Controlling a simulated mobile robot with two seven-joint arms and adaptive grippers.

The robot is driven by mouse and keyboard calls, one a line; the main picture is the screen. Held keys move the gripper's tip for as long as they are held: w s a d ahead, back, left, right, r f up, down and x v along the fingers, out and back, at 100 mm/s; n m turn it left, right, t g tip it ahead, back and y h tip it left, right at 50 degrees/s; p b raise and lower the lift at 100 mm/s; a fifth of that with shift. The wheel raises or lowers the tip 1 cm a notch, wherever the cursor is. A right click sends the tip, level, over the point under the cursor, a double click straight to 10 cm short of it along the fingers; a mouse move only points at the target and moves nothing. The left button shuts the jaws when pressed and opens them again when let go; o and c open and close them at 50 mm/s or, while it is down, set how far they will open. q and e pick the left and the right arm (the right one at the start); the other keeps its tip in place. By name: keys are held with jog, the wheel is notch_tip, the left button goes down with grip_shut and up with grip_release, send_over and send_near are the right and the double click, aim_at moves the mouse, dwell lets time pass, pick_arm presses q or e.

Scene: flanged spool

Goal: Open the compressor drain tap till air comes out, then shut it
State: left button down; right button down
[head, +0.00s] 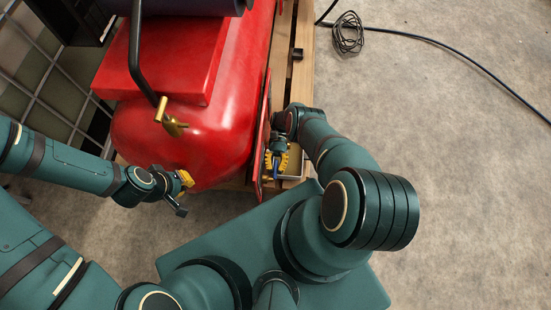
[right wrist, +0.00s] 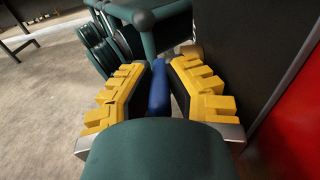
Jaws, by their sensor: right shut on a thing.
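The red compressor tank (head: 190,130) lies at the upper left of the head view. My right gripper (head: 276,162) is low beside the tank's right side. In the right wrist view its yellow-padded fingers (right wrist: 160,90) are shut on a blue handle (right wrist: 158,88), which looks like the drain tap's lever. The tap's body is hidden, and I cannot tell how far it is turned. No air can be made out. My left gripper (head: 183,192) is by the tank's near lower end, with nothing visible in it; its opening is unclear.
A brass fitting (head: 170,119) with a black hose sits on the tank. A wooden pallet (head: 299,82) lies under it. A small pale tray (head: 294,166) is near the right gripper. A black cable (head: 347,36) is coiled on the floor; the concrete (head: 450,150) at right is clear.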

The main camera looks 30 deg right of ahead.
aim_at(275, 168)
jog(key=shift+s+a+f, duration=0.1)
dwell(0.4)
jog(key=c, duration=0.9)
grip_release()
jog(key=shift+c, duration=0.2)
jog(key=shift+r, duration=0.2)
jog(key=shift+w+r, duration=0.2)
jog(key=shift+r, duration=0.25)
jog(key=shift+s+r, duration=0.15)
jog(key=shift+r, duration=4.25)
